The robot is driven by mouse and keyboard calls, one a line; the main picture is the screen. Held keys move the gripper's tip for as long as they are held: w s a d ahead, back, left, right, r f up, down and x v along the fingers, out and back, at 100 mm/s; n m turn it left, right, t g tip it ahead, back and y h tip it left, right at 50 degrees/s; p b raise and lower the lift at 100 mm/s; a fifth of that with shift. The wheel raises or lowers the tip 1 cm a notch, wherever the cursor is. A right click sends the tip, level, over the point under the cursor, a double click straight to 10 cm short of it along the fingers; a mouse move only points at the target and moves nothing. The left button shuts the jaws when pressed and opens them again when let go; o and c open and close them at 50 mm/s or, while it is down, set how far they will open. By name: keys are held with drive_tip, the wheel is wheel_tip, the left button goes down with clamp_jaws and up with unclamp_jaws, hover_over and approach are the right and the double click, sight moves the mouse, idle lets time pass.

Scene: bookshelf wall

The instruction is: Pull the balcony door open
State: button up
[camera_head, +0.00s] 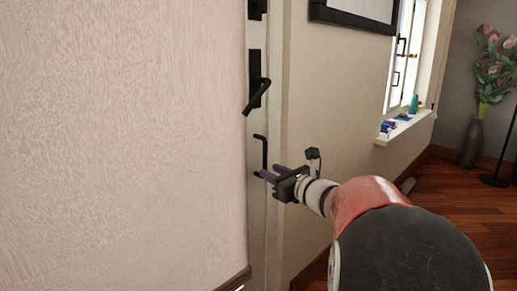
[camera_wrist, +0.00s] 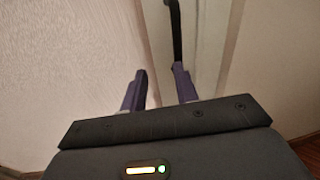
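The balcony door (camera_head: 257,215) shows as a narrow pale strip at the edge of the near wall. A black lever handle (camera_head: 257,88) sits high on it, tilted down. Below it is a slim black vertical pull handle (camera_head: 264,150), which also shows in the wrist view (camera_wrist: 176,30). My gripper (camera_head: 265,174) is at the lower end of the pull handle. In the wrist view its two purple fingers (camera_wrist: 160,70) stand apart, with a gap between them. The bar's lower end meets the right fingertip in the picture; I cannot tell whether they touch.
A textured pale wall (camera_head: 120,140) fills the left side, close to my gripper. To the right are a dark picture frame (camera_head: 350,18), a window sill (camera_head: 408,127) with small items, and a vase (camera_head: 471,143) with flowers.

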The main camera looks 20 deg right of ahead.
sight(266, 159)
drive_tip(key=shift+m+t+h, duration=0.3)
drive_tip(key=shift+m+h, duration=0.1)
drive_tip(key=shift+m, duration=0.3)
drive_tip(key=w, duration=0.5)
drive_tip(key=w+d, duration=0.1)
drive_tip(key=w, duration=0.2)
drive_tip(key=shift+w+d+r, duration=0.1)
drive_tip(key=shift+r, duration=0.2)
clamp_jaws()
